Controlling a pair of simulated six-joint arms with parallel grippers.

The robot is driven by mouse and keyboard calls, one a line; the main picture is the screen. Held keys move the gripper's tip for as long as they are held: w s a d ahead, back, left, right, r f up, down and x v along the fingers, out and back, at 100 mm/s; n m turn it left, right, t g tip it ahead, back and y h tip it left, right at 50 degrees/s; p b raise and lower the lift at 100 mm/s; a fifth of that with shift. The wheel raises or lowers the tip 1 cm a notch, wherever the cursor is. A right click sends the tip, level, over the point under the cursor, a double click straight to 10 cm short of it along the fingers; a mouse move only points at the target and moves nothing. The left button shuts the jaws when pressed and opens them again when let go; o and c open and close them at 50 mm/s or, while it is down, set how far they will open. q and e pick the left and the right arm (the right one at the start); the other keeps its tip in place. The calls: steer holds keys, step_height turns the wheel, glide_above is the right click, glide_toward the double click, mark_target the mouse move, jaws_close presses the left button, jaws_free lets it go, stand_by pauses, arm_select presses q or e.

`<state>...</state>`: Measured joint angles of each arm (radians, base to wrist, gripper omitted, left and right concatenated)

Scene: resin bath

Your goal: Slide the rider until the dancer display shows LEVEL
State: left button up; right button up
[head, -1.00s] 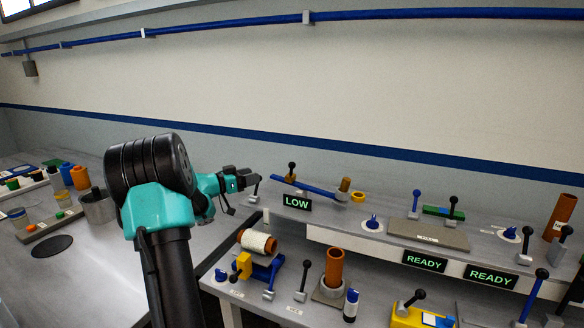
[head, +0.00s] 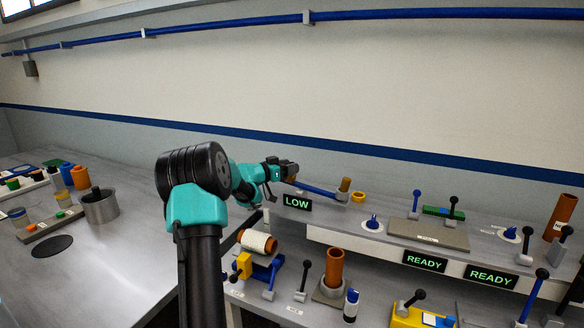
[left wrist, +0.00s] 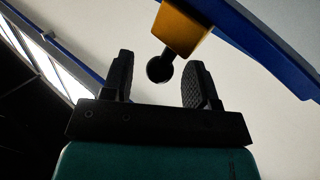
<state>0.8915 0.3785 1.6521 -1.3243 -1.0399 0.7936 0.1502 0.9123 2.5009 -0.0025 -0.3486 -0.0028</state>
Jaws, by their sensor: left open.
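The dancer display (head: 297,202) reads LOW in green letters at the front edge of the upper shelf. Behind it a blue beam (head: 318,189) slopes down to the right; it also shows in the left wrist view (left wrist: 262,45). The rider is an orange-yellow block (left wrist: 181,28) on the beam, with a black ball knob (left wrist: 159,70). My left gripper (head: 292,170) is open at the beam's left part and mostly hides the rider in the head view. In the left wrist view the knob appears between the open fingers (left wrist: 158,72), apart from both.
An orange-brown cylinder (head: 345,185) stands at the beam's right end, beside an orange ring (head: 358,197). Black-knobbed levers and READY displays (head: 425,261) lie to the right. A white spool (head: 257,241) sits on the lower shelf. Open bench (head: 115,260) is at left.

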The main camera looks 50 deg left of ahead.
arm_select(q)
steer(key=shift+w, duration=0.75)
steer(key=shift+c, duration=0.4)
jaws_close()
